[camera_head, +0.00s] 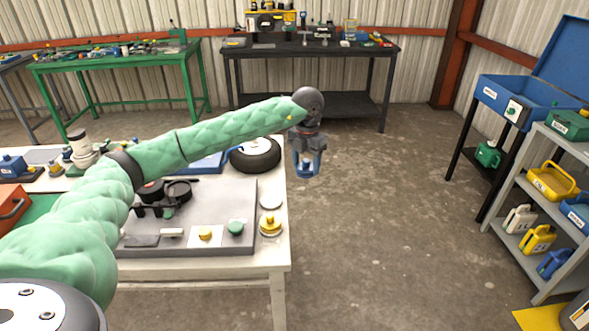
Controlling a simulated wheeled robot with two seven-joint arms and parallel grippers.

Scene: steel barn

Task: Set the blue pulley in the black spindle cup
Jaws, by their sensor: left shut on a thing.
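My left arm reaches from the left across the white table, and my left gripper (307,172) hangs fingers down over the floor, just past the table's right edge. It is shut on a small blue thing, which I take for the blue pulley; its shape is hard to make out between the blue-looking fingers. Black cup-like parts (178,190) stand on the grey board (200,240) on the table, partly behind my arm. Which of them is the spindle cup I cannot tell for sure. My right gripper is not in view.
The white table (278,262) also holds a black wheel (255,155), a yellow knob (270,225) and a green knob (235,228). A grey shelf (560,215) with coloured cans and a blue bin (530,95) stand at right. The floor (400,240) between is clear.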

